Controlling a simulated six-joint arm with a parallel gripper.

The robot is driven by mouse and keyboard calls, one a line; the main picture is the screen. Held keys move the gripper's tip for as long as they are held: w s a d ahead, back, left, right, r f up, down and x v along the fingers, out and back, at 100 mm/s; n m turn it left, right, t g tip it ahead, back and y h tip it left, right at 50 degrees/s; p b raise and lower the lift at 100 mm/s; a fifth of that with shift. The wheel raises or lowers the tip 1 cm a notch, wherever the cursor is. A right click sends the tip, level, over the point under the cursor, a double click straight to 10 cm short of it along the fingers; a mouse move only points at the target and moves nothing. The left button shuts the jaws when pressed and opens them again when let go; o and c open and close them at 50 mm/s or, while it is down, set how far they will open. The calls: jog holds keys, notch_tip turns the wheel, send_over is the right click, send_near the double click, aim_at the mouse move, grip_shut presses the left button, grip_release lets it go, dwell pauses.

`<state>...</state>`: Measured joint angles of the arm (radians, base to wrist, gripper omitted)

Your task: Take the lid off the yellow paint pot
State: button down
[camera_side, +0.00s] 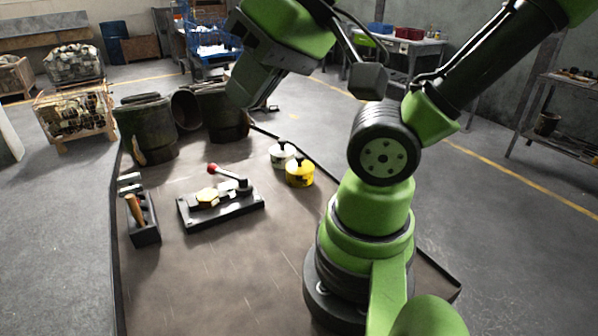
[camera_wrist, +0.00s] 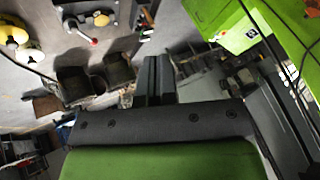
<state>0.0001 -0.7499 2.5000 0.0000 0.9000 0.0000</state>
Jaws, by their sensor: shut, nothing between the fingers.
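The yellow paint pot (camera_side: 300,176) stands upright on the table, left of my arm's base. A lid with a dark knob (camera_side: 299,159) appears to sit on its top. The yellow pot is also at the top left corner of the wrist view (camera_wrist: 12,32), partly cut off. A white pot (camera_side: 281,157) stands just behind it and also shows in the wrist view (camera_wrist: 30,52). My gripper (camera_side: 264,101) is high above the table's far side, away from the pots. Its two fingers are together and empty in the wrist view (camera_wrist: 158,78).
A dark plate (camera_side: 221,209) with a red-balled lever (camera_side: 212,168) and a golden piece lies left of the pots. A tool holder (camera_side: 146,222) is further left. Big dark cylinders (camera_side: 146,130) stand at the back. The front of the table (camera_side: 220,280) is clear.

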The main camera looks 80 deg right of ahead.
dwell(0.3)
jog(key=shift+c, duration=0.2)
grip_release()
jog(key=w+d+f+m+g+h, duration=0.1)
jog(key=w+d+f+g+h, duration=0.15)
jog(key=w+d, duration=0.5)
jog(key=m+g, duration=0.2)
jog(key=g, duration=0.2)
send_over(300, 156)
jog(key=shift+t, duration=0.25)
jog(key=f, duration=1.9)
jog(key=shift+s+a, duration=0.25)
jog(key=shift+w+d+f, duration=0.15)
jog(key=shift+f, duration=1.35)
jog(key=shift+w+d+f, duration=0.15)
jog(key=shift+f, duration=1.3)
